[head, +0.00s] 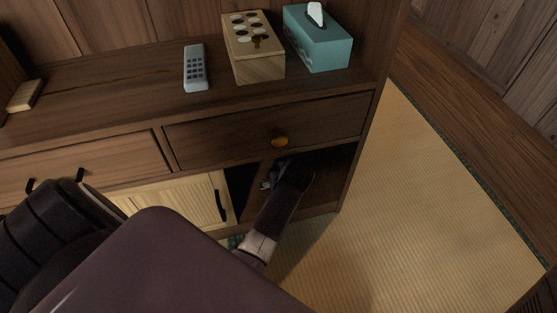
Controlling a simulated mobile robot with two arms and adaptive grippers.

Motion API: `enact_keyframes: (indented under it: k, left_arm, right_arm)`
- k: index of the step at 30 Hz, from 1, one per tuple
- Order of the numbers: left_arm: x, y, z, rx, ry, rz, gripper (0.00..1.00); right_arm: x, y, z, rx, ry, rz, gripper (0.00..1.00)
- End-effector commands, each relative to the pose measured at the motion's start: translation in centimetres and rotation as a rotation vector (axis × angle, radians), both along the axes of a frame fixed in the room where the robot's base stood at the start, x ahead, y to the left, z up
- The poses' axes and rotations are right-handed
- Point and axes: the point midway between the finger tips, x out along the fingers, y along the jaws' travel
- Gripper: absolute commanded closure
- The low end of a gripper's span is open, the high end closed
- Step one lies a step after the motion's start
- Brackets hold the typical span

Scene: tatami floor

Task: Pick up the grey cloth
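I see no grey cloth in the head view. My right gripper (269,181) reaches into the dark open lower compartment (318,180) of the wooden cabinet. Its small fingers are in shadow and partly behind the dark wrist. I cannot tell if they are open or shut, or if they touch anything. My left arm comes in from the left, in front of the cabinet. The inside of the compartment is mostly dark and partly hidden by my arm.
On top are a remote (195,68), a wooden box (255,60) and a teal tissue box (318,45). Tatami floor (420,200) is clear at right.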

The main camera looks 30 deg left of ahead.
Motion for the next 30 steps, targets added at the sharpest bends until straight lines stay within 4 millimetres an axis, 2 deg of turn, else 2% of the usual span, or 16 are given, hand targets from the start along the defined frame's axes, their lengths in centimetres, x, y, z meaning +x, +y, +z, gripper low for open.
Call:
enact_keyframes:
  k: [2,14,30]
  left_arm:
    - [0.00,0.00,0.02,0.000,0.000,0.000,0.35]
    - [0.00,0.01,0.01,0.000,0.000,0.000,0.79]
    - [0.05,0.36,0.67,0.000,-0.001,-0.001,0.81]
  right_arm:
    - [0.01,0.00,0.02,0.000,0.000,0.000,0.86]
    - [0.01,0.00,0.01,0.000,0.000,0.000,0.86]
    - [0.15,-0.14,0.33,0.005,0.004,0.004,0.86]
